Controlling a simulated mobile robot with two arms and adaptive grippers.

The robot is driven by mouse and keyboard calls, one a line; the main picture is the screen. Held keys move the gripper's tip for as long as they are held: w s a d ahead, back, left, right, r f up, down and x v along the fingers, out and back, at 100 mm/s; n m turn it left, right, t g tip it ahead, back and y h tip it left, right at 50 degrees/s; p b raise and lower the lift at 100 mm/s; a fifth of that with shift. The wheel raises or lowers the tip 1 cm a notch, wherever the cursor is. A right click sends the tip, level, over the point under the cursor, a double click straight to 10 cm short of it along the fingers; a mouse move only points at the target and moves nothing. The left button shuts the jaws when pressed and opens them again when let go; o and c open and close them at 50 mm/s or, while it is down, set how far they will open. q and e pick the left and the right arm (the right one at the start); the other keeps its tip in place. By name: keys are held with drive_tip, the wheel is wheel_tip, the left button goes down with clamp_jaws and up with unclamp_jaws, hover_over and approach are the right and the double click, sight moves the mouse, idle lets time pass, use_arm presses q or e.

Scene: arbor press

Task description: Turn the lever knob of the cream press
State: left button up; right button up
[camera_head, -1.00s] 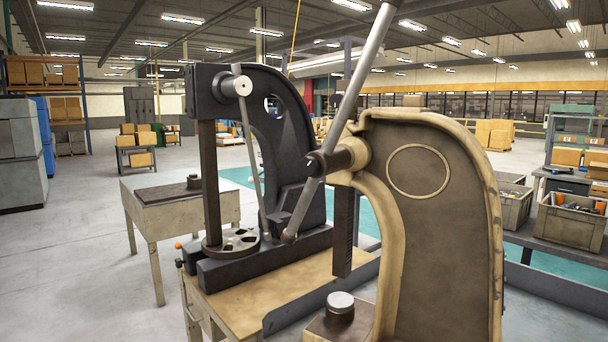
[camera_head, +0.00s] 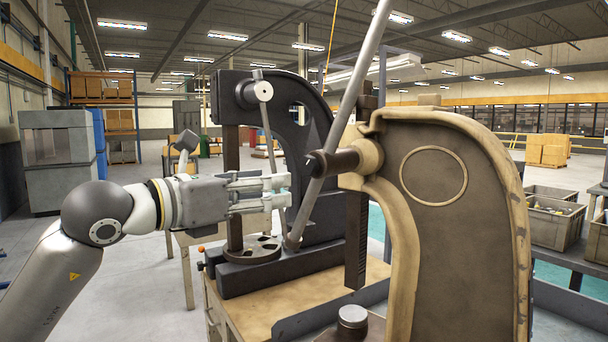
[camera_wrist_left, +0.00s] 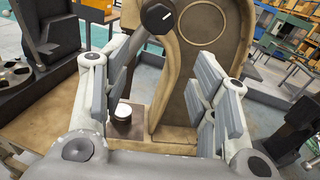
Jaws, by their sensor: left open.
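The cream press (camera_head: 450,230) stands at the right of the head view, its frame also showing in the wrist view (camera_wrist_left: 200,70). Its long grey lever (camera_head: 350,90) slants through a dark hub (camera_head: 330,162) and has a small rounded lower end (camera_head: 292,243). The hub's round dark face (camera_wrist_left: 157,17) shows at the top of the wrist view. My left gripper (camera_head: 282,190) is open and empty, pointing right, just left of the lever in the picture. In the wrist view its fingers (camera_wrist_left: 160,90) are spread apart, with the press beyond them. My right gripper is not in view.
A black press (camera_head: 300,140) with its own thin lever stands behind my left gripper. Both presses stand by a wooden bench (camera_head: 250,310). A round metal plug (camera_head: 352,317) sits below the cream press's ram. Grey bins (camera_head: 552,220) are at the right.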

sight(305, 169)
use_arm(q)
drive_tip(key=shift+t+y, duration=0.3)
drive_tip(key=shift+t, duration=0.1)
drive_tip(key=w+d+p, duration=0.1)
drive_tip(key=w, duration=0.1)
drive_tip(key=w+d+r+p, duration=0.1)
drive_tip(key=w+d+p, duration=0.1)
drive_tip(key=w+d+r+p, duration=0.1)
drive_tip(key=w+d, duration=0.1)
drive_tip(key=shift+w+r+p, duration=0.1)
drive_tip(key=shift+w+p, duration=0.15)
drive_tip(key=shift+p, duration=0.05)
drive_tip(key=shift+w+d+f, duration=0.2)
drive_tip(key=shift+w+d, duration=0.15)
drive_tip(key=shift+w, duration=0.15)
